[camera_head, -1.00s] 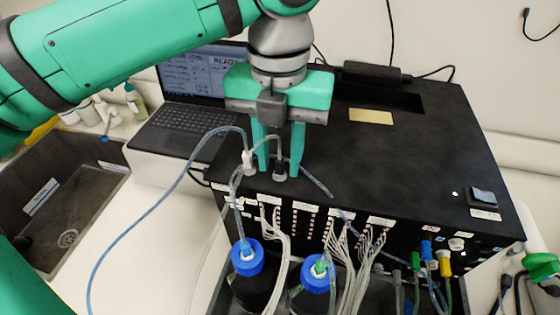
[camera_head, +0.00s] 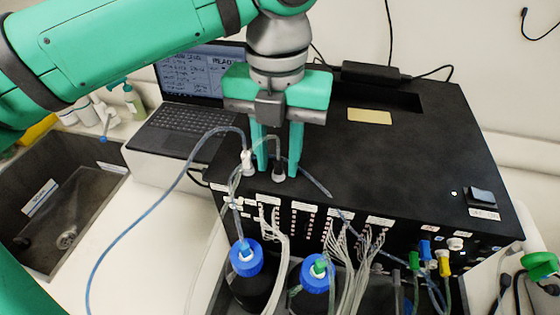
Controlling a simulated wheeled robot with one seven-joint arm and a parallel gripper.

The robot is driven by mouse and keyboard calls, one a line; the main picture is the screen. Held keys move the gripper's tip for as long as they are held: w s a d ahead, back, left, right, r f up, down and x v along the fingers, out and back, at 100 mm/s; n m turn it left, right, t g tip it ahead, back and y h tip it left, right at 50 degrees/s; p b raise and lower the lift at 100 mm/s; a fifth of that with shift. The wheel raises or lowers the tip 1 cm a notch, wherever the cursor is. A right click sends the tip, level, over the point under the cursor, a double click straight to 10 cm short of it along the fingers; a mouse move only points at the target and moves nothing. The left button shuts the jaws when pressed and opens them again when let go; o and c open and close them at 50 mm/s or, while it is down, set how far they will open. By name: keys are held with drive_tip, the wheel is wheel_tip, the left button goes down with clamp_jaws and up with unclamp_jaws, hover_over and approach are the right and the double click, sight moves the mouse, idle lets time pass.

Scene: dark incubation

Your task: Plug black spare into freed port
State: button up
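My gripper (camera_head: 278,165) is open above the front left top edge of the black box (camera_head: 400,140). Its two green fingers point down.
Blue-capped bottles (camera_head: 246,258) stand in front of the box, beside bundles of white tubes (camera_head: 350,265). A laptop (camera_head: 190,115) is behind left, a sink (camera_head: 70,215) at far left. Coloured plugs (camera_head: 426,250) line the box's front right. The top of the box is mostly clear.

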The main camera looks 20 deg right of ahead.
sight(278, 150)
clamp_jaws()
drive_tip(key=shift+r, duration=3)
